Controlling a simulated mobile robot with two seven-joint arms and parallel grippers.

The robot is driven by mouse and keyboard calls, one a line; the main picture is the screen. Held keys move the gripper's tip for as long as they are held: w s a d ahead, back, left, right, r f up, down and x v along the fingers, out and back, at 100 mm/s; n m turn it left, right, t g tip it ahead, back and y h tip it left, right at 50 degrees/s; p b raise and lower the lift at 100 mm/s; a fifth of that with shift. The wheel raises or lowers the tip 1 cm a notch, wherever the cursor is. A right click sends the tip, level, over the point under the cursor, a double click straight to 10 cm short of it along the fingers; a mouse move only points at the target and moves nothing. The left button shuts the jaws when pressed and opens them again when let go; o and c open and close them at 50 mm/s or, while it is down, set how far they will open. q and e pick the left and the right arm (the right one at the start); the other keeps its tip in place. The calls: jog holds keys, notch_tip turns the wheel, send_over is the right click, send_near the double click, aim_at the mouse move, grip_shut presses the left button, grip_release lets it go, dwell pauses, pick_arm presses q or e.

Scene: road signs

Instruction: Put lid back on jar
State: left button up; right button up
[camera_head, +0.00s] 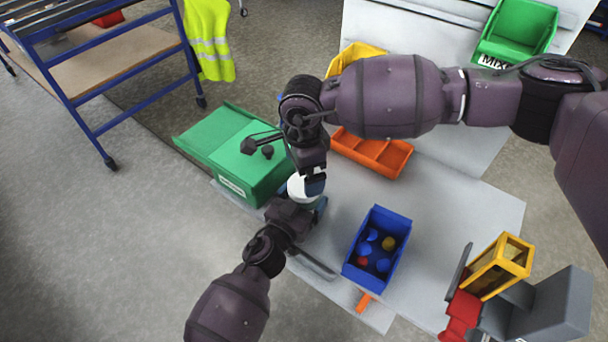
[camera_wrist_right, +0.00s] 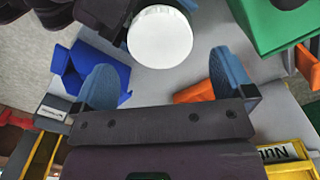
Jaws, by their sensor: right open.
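A white round-topped piece (camera_head: 300,189) shows in the head view between my two grippers; it also shows in the right wrist view (camera_wrist_right: 160,37) as a smooth white disc with a short side wall. I cannot tell whether it is the lid, the jar, or the lid on the jar. My right gripper (camera_head: 315,186) is above and beside it; in the right wrist view its blue fingers (camera_wrist_right: 165,72) are apart with nothing between them, and the white disc lies beyond the tips. My left gripper (camera_head: 306,211) is right against the white piece, its grip partly hidden.
A blue bin (camera_head: 349,269) with several coloured pieces stands on the grey table (camera_head: 455,210). A green bin (camera_head: 215,145) is left of the grippers, an orange tray (camera_head: 398,165) behind. A yellow-framed device (camera_head: 497,266) is at right. The table right of the orange tray is clear.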

aim_at(304, 198)
jog(key=shift+r, duration=0.15)
jog(key=shift+c, duration=0.2)
jog(key=shift+w+r, duration=0.25)
jog(key=shift+r, duration=0.1)
jog(key=shift+w+r+n, duration=0.15)
jog(key=shift+r+n, duration=0.15)
jog(key=shift+r, duration=0.25)
jog(key=shift+w+r+n, duration=0.15)
jog(key=shift+r+n, duration=0.15)
jog(key=shift+r, duration=0.25)
jog(key=n, duration=0.2)
jog(key=shift+s+r+n, duration=0.25)
jog(key=shift+r+n, duration=0.05)
jog(key=shift+s+n, duration=0.3)
jog(key=shift+n, duration=1)
jog(key=shift+f, duration=0.15)
jog(key=shift+f, duration=3.9)
